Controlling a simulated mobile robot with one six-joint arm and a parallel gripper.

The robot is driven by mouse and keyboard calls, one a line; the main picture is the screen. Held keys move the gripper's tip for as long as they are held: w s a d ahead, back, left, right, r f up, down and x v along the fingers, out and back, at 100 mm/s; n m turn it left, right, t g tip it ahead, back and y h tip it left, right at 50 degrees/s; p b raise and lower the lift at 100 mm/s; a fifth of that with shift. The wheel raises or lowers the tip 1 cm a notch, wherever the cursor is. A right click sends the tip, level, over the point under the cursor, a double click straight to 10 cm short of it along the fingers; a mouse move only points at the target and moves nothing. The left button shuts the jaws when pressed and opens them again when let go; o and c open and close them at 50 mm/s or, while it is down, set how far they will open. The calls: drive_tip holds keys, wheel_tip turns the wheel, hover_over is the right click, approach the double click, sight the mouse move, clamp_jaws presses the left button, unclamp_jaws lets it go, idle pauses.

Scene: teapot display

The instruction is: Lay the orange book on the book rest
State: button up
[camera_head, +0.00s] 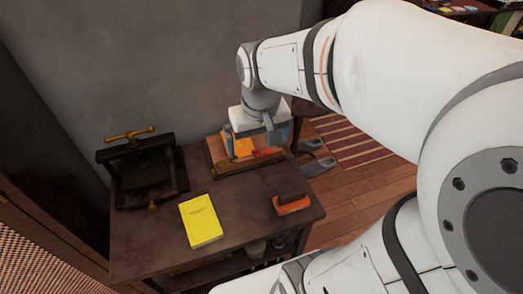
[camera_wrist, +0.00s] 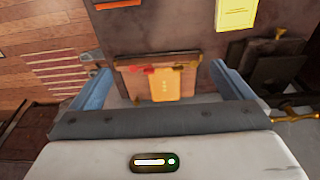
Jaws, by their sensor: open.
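The orange book (camera_wrist: 166,86) lies on the brown wooden book rest (camera_wrist: 127,84), seen between my fingers in the wrist view. In the head view the orange book (camera_head: 242,147) shows partly behind my gripper, on the book rest (camera_head: 216,153) at the back of the dark table. My gripper (camera_head: 250,147) is open above the rest, its two blue-grey fingers apart. In the wrist view my gripper (camera_wrist: 160,70) has a finger on either side of the book, with gaps between. I see no finger touching the book. Part of the rest is hidden by my gripper.
A yellow book (camera_head: 201,221) lies at the table's front middle. A dark press with brass handle (camera_head: 147,172) stands at the left. An orange-red item (camera_head: 292,205) lies near the right edge. The dark tabletop (camera_head: 245,205) is clear between them. A wall rises behind.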

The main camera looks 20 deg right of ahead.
drive_tip(key=s, duration=0.6)
drive_tip(key=shift+s+f+t, duration=0.15)
drive_tip(key=shift+f+t, duration=0.15)
drive_tip(key=shift+f, duration=0.15)
drive_tip(key=p+v, duration=0.3)
drive_tip(key=shift+w+r, duration=0.2)
drive_tip(key=shift+r, duration=0.25)
